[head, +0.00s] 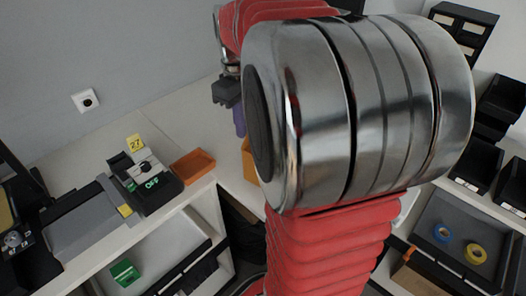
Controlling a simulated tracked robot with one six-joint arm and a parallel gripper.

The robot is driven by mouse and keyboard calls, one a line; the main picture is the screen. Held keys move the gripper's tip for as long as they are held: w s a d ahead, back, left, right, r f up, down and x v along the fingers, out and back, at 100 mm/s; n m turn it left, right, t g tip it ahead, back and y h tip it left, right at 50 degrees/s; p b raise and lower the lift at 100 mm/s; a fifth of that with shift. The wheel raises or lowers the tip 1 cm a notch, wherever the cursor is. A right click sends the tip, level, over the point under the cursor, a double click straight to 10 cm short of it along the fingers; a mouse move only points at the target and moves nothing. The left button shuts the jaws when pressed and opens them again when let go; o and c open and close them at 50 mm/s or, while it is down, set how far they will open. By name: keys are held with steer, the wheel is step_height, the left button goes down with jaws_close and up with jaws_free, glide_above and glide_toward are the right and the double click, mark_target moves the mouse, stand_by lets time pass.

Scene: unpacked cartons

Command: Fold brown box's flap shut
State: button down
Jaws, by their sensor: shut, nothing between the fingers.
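My gripper (239,124) is in the head view, left of my large silver arm joint. It points down over the white worktop, shut and empty, and looks small and partly hidden. A yellow-brown piece (248,160), which looks like part of the brown box, shows just below my gripper. Most of it is hidden behind my arm, so I cannot tell how its flap stands. I cannot tell whether my gripper touches it.
An orange tray (193,165) lies on the white worktop (185,125). A black-and-green device (152,184) stands left of it. Black bins (477,162) stand at the right. A grey tray (463,232) holds blue and yellow tape rolls. My arm blocks the centre.

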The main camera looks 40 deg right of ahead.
steer(key=shift+s+d+f, duration=0.15)
steer(key=shift+s+d, duration=0.05)
steer(key=shift+s, duration=0.7)
steer(key=shift+s+f, duration=1.65)
steer(key=shift+s, duration=0.3)
step_height(320, 180, up, 11)
steer(key=shift+d, duration=0.3)
steer(key=shift+w, duration=0.15)
